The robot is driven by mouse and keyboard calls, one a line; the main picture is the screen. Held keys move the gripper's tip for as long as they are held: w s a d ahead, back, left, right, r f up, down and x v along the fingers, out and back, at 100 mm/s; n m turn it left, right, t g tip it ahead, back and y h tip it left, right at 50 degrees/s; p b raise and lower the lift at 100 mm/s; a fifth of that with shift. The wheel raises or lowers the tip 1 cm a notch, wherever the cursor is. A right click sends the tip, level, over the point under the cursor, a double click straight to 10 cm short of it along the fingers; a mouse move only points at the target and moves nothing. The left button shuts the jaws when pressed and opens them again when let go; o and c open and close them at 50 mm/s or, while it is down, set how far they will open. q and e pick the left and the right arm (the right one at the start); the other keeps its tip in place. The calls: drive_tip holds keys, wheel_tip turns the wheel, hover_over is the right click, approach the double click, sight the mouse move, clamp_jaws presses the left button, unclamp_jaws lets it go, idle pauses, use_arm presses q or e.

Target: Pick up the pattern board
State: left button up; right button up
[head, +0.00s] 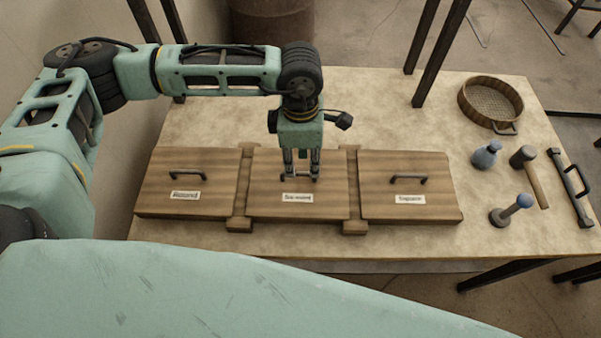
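Three wooden boards lie side by side on the table, each with a label at its front: a left board (160,199), a middle board (270,199) and a right board (433,199). The left board has a dark handle (187,174) and the right board has another (408,180). My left gripper (300,178) points straight down over the middle board, with its fingertips at that board's handle, which they largely hide. I cannot tell whether the fingers are closed on it. The label writing is too small to read surely. My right gripper is out of view.
The pale table (385,125) is bare behind the boards. At its right are a round sieve (490,100), a blue-grey flask (485,157), a mallet (530,168), a blue-tipped tool (510,210) and a dark bar (573,190). Dark posts (440,55) rise behind.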

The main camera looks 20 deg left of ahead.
sight(298, 173)
use_arm(q)
drive_tip(key=shift+w+a+f, duration=0.15)
drive_tip(key=shift+a+f, duration=0.05)
drive_tip(key=shift+a, duration=0.3)
drive_tip(key=shift+f+p, duration=0.5)
drive_tip(key=shift+f, duration=0.4)
drive_tip(key=shift+f+p, duration=0.35)
wheel_tip(298, 173, down, 4)
drive_tip(key=shift+a+r+p, duration=0.1)
drive_tip(key=shift+r+p, duration=0.05)
drive_tip(key=shift+p, duration=0.75)
drive_tip(key=shift+w+f, duration=0.1)
drive_tip(key=shift+f, duration=0.4)
clamp_jaws()
drive_tip(key=shift+r, duration=0.1)
